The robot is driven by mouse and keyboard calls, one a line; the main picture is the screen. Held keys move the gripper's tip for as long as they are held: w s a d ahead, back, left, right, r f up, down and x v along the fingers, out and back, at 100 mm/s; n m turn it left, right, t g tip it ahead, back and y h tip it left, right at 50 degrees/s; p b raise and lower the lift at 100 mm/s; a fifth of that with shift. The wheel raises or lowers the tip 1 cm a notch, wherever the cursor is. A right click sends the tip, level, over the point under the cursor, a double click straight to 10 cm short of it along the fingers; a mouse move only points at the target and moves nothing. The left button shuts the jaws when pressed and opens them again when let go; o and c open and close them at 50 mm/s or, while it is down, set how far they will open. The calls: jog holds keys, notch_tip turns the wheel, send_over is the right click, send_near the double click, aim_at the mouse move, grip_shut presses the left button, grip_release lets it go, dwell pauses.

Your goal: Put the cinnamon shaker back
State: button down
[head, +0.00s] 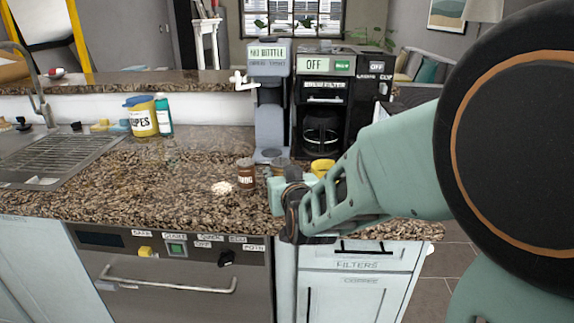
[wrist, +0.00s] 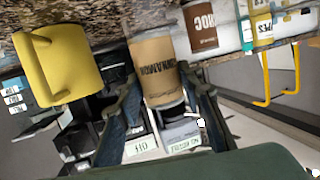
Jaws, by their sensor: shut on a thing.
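The cinnamon shaker (wrist: 156,58) has a tan label and a pale lid; it shows upside down in the wrist view. My gripper (wrist: 160,78) is shut on it, one finger at each side. In the head view my gripper (head: 284,195) is over the front part of the granite counter and hides most of the shaker; a greyish top (head: 281,164) shows just behind it. The shaker looks upright. I cannot tell whether its base touches the counter.
A brown choc shaker (head: 246,174) stands just left of my gripper, and a yellow mug (head: 322,166) stands close on the right. A white round patch (head: 221,187) is on the counter. The coffee machine (head: 323,100) and a grey bottle unit (head: 270,110) stand behind.

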jog(key=shift+f+b, duration=1.8)
jog(key=shift+f, duration=0.1)
jog(key=shift+f+b, duration=0.3)
jog(key=shift+b, duration=0.05)
jog(key=c, duration=1.3)
grip_release()
jog(key=shift+o, duration=0.2)
